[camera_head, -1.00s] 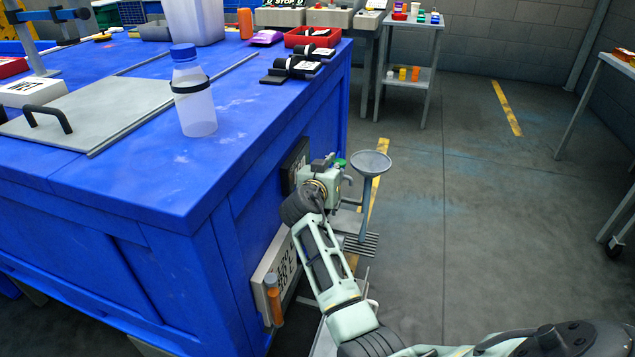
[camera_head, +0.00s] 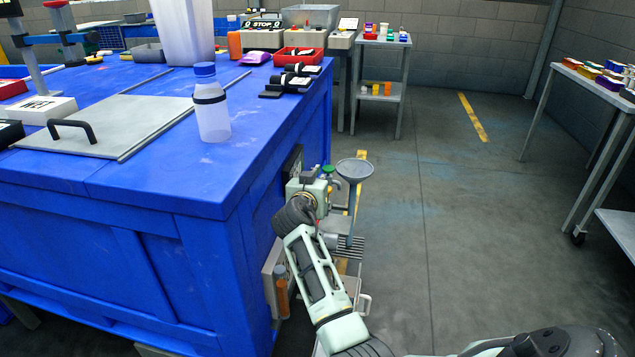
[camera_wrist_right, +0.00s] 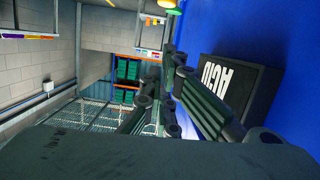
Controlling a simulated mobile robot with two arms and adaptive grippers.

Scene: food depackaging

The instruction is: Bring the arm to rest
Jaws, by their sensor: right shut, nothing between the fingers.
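My right gripper (camera_wrist_right: 158,75) shows in the right wrist view with its dark fingers together and nothing between them. Beside it on the right is the blue bench side with a black panel marked ACID (camera_wrist_right: 235,92). In the head view my pale green right arm (camera_head: 318,275) reaches up from the bottom right, along the right side of the blue bench (camera_head: 130,255), below its top. There the fingers cannot be made out clearly near the pale fittings. Whether the gripper touches the bench side cannot be told. My left gripper is in neither view.
A bottle with a blue cap (camera_head: 212,118) stands near the bench's right edge. A funnel-shaped bowl (camera_head: 355,170) shows close beside my right wrist. A shelf stand (camera_head: 382,95) and a table with colored packs (camera_head: 570,66) stand farther back. The floor between is clear.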

